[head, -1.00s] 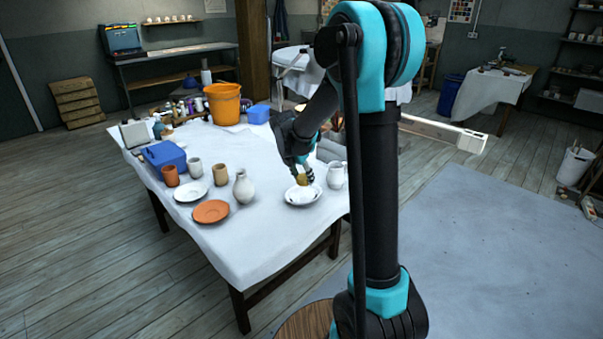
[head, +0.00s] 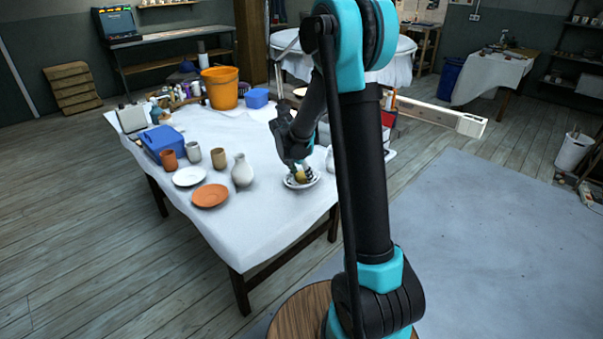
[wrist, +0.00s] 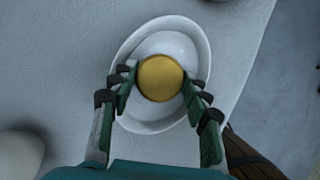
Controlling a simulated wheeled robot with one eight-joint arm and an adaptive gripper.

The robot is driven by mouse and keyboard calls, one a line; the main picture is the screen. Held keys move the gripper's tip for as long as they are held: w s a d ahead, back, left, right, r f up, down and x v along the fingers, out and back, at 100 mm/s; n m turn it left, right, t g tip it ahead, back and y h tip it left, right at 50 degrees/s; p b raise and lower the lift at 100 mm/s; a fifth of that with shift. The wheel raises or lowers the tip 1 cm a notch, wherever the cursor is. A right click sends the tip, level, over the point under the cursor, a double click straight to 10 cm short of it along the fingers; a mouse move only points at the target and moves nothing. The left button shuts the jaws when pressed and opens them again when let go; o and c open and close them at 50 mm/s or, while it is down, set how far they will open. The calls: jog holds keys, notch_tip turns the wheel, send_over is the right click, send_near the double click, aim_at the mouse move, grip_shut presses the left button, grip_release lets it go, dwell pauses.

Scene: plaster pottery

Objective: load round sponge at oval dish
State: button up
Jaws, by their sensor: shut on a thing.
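The round sponge (wrist: 160,78) is yellow-brown and sits between the fingers of my gripper (wrist: 159,80) in the wrist view. My gripper is shut on it from both sides. The white oval dish (wrist: 150,124) lies right below, and the sponge covers part of its middle. In the head view my gripper (head: 299,170) is low over the oval dish (head: 314,182) near the table's right side, with the sponge (head: 301,176) within the rim's outline. Whether the sponge touches the dish bottom cannot be told.
On the white-clothed table (head: 255,225), a pale vase (head: 242,172) stands left of the dish. A white jug (head: 330,161) is close on its right, partly behind my arm. An orange plate (head: 210,195), a white plate (head: 189,176) and cups are further left. Cloth in front is clear.

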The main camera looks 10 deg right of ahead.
aim_at(301, 175)
dwell(0.4)
jog(key=shift+r, duration=3)
notch_tip(301, 175, up, 4)
dwell(0.6)
dwell(0.4)
